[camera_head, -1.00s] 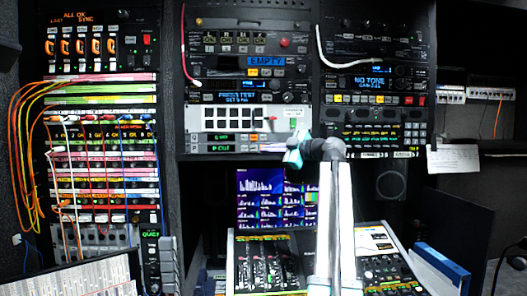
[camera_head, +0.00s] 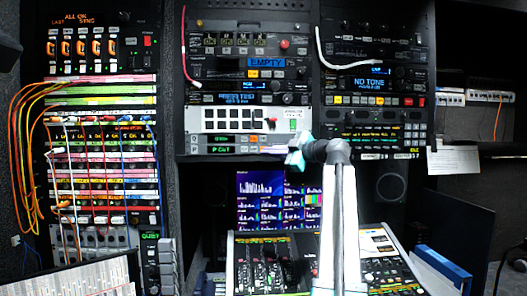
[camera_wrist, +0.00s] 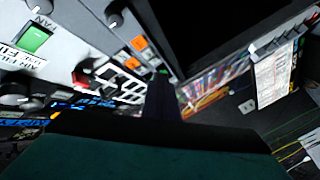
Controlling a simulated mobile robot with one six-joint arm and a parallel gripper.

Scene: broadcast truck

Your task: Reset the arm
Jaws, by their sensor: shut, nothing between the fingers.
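My gripper (camera_head: 268,149) is at the end of my raised white arm, pointing left in the head view. It is in front of the lower part of the middle equipment rack (camera_head: 245,165), near the panel with a row of lit buttons (camera_head: 224,138). In the wrist view my dark gripper (camera_wrist: 162,78) shows as one narrow closed shape, with nothing held. Close behind it is a grey panel with a green button (camera_wrist: 34,39), knobs and orange buttons. I cannot tell the exact gap between the fingertips and the panel.
A monitor with blue graphs (camera_head: 262,200) is below the gripper. Mixing consoles (camera_head: 265,262) stand around my arm's base. A patch bay with orange and yellow cables (camera_head: 100,165) is at the left. A white cable (camera_head: 335,62) loops over the right rack.

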